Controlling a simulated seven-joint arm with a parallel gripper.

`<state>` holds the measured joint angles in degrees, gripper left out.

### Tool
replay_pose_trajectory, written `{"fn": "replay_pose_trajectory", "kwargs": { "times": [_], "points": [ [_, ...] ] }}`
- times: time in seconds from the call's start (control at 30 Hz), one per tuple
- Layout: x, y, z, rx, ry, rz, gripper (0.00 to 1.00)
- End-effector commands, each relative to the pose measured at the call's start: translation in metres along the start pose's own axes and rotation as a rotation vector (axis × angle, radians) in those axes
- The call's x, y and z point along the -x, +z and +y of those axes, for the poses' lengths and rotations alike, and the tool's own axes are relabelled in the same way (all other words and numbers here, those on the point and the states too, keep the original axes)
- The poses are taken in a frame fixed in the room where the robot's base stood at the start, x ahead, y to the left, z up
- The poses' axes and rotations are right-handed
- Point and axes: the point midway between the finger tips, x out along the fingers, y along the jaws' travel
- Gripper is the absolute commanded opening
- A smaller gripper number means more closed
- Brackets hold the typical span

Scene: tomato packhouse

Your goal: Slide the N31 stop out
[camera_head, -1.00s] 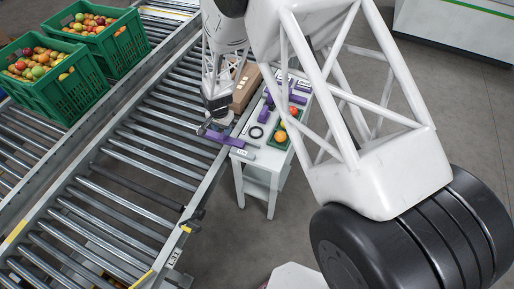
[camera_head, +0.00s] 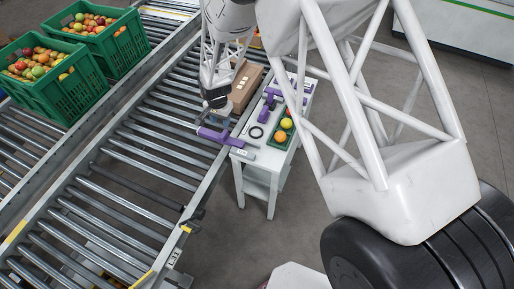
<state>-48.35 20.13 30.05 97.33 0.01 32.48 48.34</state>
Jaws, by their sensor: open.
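A purple stop (camera_head: 221,136) lies across the near side rail of the roller conveyor, its left end over the rollers and its right end reaching toward the white side table. I cannot read a label on it, so I cannot confirm that it is N31. My gripper (camera_head: 215,107) is open and sits above and just behind the stop, over the conveyor edge. It looks empty and apart from the stop. The fingertips are small and partly hidden by the wrist.
A brown box (camera_head: 246,85) stands close by my gripper. Green crates (camera_head: 72,98) of tomatoes stand at the upper left. The nearer rollers are clear.

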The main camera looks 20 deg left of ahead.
Motion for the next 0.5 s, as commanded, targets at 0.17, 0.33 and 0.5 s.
{"fn": "replay_pose_trajectory", "kwargs": {
  "times": [0.17, 0.33, 0.5],
  "points": [
    [0.013, 0.000, 0.000, 0.000, 0.000, 0.000, 0.45],
    [0.020, 0.000, 0.000, 0.000, -0.001, 0.001, 0.45],
    [0.021, 0.000, 0.000, 0.000, 0.000, 0.000, 0.45]
  ]
}}
